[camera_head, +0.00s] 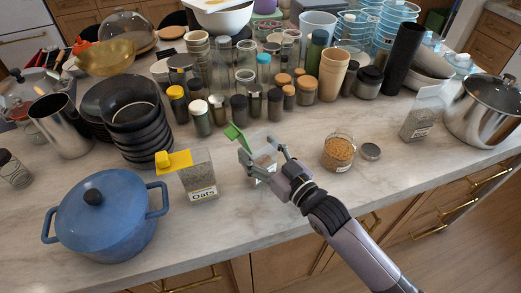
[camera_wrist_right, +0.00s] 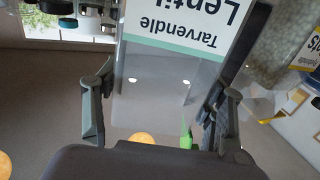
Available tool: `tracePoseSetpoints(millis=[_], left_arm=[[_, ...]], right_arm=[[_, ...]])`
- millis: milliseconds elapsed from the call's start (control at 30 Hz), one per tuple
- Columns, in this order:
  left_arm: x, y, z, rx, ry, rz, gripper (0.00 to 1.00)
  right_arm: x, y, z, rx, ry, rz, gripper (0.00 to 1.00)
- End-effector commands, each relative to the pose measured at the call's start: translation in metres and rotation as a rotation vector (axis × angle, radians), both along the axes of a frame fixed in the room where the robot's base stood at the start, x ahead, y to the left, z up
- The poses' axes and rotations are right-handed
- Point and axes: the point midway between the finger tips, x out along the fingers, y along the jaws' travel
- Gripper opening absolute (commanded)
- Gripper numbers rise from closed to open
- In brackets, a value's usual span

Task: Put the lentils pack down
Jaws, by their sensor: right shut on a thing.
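The lentils pack (camera_head: 263,169) is a clear pack with a green clip at its top, above the front part of the counter. My right gripper (camera_head: 262,151) is shut on it, with one finger on each side. In the right wrist view the pack's label (camera_wrist_right: 190,28) reads "Tarvendle Lentil" upside down, between the fingers. Part of the pack is hidden by my gripper in the head view, and I cannot tell whether its bottom touches the counter. My left gripper is not in view.
The oats pack (camera_head: 199,181) with a yellow clip stands just left of the lentils. A blue pot (camera_head: 105,215) is farther left. Several spice jars (camera_head: 239,108) stand behind. Counter in front (camera_head: 235,222) is bare.

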Motion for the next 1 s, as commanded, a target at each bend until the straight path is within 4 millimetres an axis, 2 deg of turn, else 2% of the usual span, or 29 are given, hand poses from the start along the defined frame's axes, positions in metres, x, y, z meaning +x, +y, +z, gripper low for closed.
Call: tracePoseSetpoints(millis=[300,333,600,700,1000], left_arm=[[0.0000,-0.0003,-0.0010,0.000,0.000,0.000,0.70],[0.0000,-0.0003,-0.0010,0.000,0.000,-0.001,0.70],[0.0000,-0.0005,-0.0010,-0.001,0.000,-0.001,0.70],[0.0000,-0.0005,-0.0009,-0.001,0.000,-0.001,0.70],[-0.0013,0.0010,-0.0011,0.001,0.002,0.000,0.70]], right_arm=[[-0.0001,0.0001,-0.0032,-0.002,0.003,0.000,0.25],[-0.0001,0.0000,-0.0033,-0.002,0.003,0.000,0.65],[-0.0001,-0.0001,-0.0029,-0.002,0.002,0.000,0.83],[0.0001,-0.0001,-0.0025,-0.001,0.002,0.000,0.88],[-0.0009,-0.0008,-0.0034,-0.002,0.003,0.000,0.88]])
